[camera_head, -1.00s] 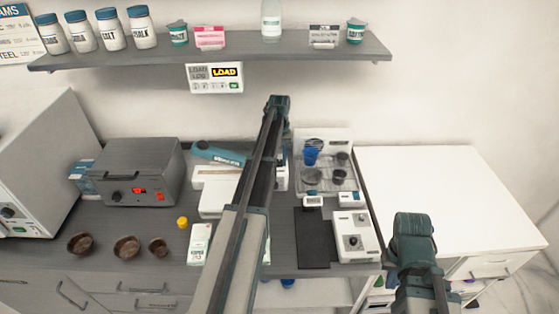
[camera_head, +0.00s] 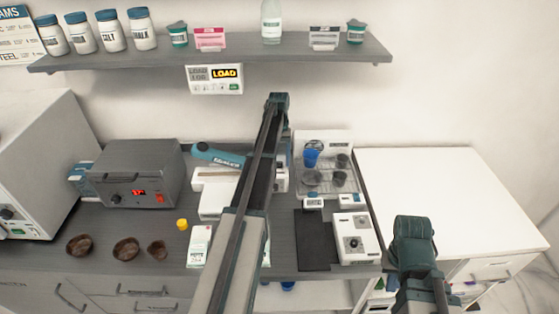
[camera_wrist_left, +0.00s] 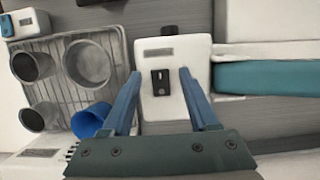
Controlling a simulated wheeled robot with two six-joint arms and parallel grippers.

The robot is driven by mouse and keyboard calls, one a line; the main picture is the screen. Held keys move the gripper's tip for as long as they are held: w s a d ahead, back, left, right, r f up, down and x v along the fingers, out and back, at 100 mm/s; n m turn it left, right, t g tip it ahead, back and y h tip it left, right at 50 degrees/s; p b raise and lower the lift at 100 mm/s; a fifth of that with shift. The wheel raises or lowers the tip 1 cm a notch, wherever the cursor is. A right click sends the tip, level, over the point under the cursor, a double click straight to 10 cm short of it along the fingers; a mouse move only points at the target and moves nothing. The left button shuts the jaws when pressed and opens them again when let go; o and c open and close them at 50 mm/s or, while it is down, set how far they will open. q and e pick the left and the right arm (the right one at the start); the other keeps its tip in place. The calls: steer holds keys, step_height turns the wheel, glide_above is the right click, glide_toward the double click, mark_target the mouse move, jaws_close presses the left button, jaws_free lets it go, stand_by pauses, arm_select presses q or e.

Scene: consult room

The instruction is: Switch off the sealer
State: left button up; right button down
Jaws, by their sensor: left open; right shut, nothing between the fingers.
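The sealer (camera_head: 212,195) is a white device with a teal bar on the counter, partly hidden behind my left arm in the head view. In the left wrist view its white housing (camera_wrist_left: 180,50) carries a black rocker switch (camera_wrist_left: 160,82), and its teal bar (camera_wrist_left: 270,77) runs off to the right. My left gripper (camera_wrist_left: 160,73) is open, its two blue fingers on either side of the switch as seen from the wrist; whether they touch the housing I cannot tell. The left gripper is hidden in the head view. My right arm shows at the lower right, but its gripper does not.
A metal tray (camera_wrist_left: 58,62) with dark cups and a blue cup (camera_wrist_left: 90,120) lies close left of the left gripper. A grey box with a red display (camera_head: 137,175) and several brown bowls (camera_head: 126,248) stand to the left. The white side table (camera_head: 430,190) is clear.

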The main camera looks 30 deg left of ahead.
arm_select(q)
steer(key=p+v, duration=1.1)
steer(key=v, duration=0.1)
steer(key=shift+p, duration=0.3)
steer(key=s+d+m+t+y, duration=0.25)
steer(key=s+d+m, duration=0.35)
steer(key=s+d, duration=1.95)
steer(key=s+d+f+m+b, duration=0.3)
steer(key=d+f+m+b, duration=0.1)
steer(key=d+f+b, duration=0.9)
steer(key=shift+s+f+b, duration=0.4)
steer(key=shift+f+b, duration=0.1)
steer(key=shift+f, duration=0.3)
